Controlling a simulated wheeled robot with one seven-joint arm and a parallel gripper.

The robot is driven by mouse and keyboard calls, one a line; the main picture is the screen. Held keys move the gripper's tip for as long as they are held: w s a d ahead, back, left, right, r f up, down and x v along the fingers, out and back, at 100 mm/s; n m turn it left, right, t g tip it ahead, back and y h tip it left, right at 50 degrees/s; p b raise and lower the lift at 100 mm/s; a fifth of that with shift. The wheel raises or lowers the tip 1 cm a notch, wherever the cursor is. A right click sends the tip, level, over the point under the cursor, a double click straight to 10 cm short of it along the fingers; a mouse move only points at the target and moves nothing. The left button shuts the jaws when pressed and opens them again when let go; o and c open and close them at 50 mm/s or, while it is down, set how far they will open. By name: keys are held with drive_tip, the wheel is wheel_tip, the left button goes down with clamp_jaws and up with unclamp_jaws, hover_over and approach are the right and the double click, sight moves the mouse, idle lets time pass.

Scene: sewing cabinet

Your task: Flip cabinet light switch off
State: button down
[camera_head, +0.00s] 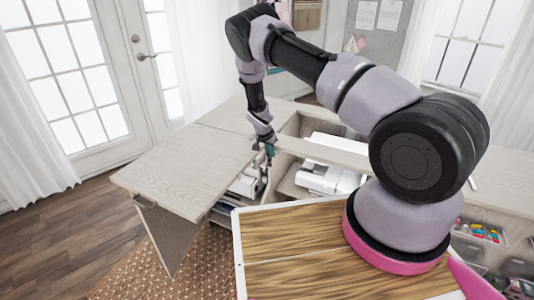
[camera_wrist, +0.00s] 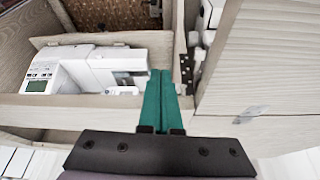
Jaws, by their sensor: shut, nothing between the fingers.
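The pale wood sewing cabinet (camera_head: 190,160) stands open in front of me. My gripper (camera_head: 268,152) is over its opening, near the inner edge of the left leaf. In the wrist view my gripper (camera_wrist: 160,74) has its two teal fingers pressed together, empty, pointing into the gap between the wood panels. A small dark plate with dots (camera_wrist: 186,70) lies just right of the fingertips; I cannot tell whether they touch it. I cannot make out a light switch for certain in either view.
A white sewing machine (camera_head: 325,178) sits inside the cabinet; it also shows left of my fingers in the wrist view (camera_wrist: 70,68). A pale panel (camera_wrist: 262,60) stands close on the right. Bins of coloured items (camera_head: 480,232) are at the right. Wooden floor (camera_head: 50,235) lies free at the left.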

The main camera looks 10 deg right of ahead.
drive_tip(key=shift+w+d, duration=0.3)
drive_tip(key=shift+w, duration=0.1)
drive_tip(key=shift+d, duration=0.1)
drive_tip(key=shift+w+d, duration=0.2)
drive_tip(key=shift+d, duration=0.05)
drive_tip(key=shift+w+a, duration=0.35)
drive_tip(key=shift+a, duration=0.35)
drive_tip(key=shift+s+a, duration=0.1)
